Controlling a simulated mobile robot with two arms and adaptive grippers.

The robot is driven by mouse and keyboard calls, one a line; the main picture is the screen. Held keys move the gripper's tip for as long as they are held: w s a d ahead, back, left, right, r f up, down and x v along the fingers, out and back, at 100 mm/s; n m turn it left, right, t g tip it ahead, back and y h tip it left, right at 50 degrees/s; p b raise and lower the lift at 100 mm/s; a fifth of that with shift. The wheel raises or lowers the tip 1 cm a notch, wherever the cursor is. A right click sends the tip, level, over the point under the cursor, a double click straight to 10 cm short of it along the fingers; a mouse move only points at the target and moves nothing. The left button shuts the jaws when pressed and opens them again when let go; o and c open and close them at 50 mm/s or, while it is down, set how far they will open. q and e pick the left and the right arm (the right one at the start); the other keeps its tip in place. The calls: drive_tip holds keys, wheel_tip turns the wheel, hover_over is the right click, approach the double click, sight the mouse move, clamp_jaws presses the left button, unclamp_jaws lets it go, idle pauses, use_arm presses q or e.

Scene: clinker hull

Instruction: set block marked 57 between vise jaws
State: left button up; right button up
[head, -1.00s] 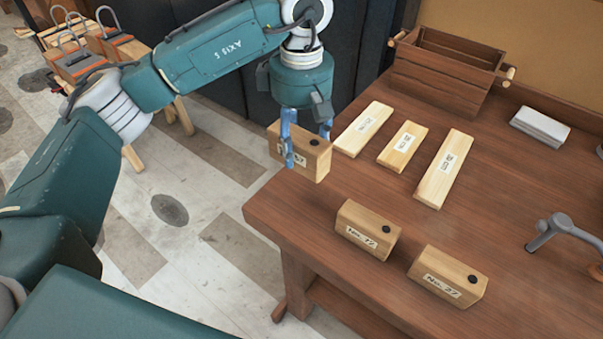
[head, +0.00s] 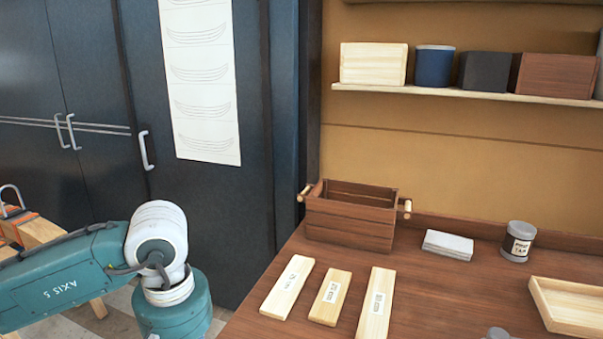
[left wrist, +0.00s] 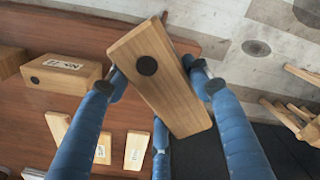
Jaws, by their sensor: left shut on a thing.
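In the left wrist view my left gripper (left wrist: 160,78) has its blue fingers closed around a wooden block (left wrist: 172,95) with a dark round spot on its end. The block's label is hidden now, so I cannot read its number. The block is tilted in that view and held clear above the bench's edge. In the head view only my left arm shows at lower left; its gripper is below the frame. The vise is not clearly in view; a small grey piece (head: 498,333) at the bottom edge of the head view may belong to it. My right gripper is not in view.
Another labelled block (left wrist: 62,75) lies on the bench. Three labelled wooden slats (head: 288,287) lie near a slatted crate (head: 350,215). A grey folded cloth (head: 447,245), a labelled tin (head: 518,241) and a shallow wooden tray (head: 565,310) are to the right. A shelf is above.

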use_arm(q)
drive_tip(key=s+f+m, duration=0.3)
drive_tip(key=s+m, duration=0.1)
drive_tip(key=s, duration=0.2)
drive_tip(key=shift+s+a+f+m, duration=0.25)
drive_tip(key=shift+a+f+m, duration=0.15)
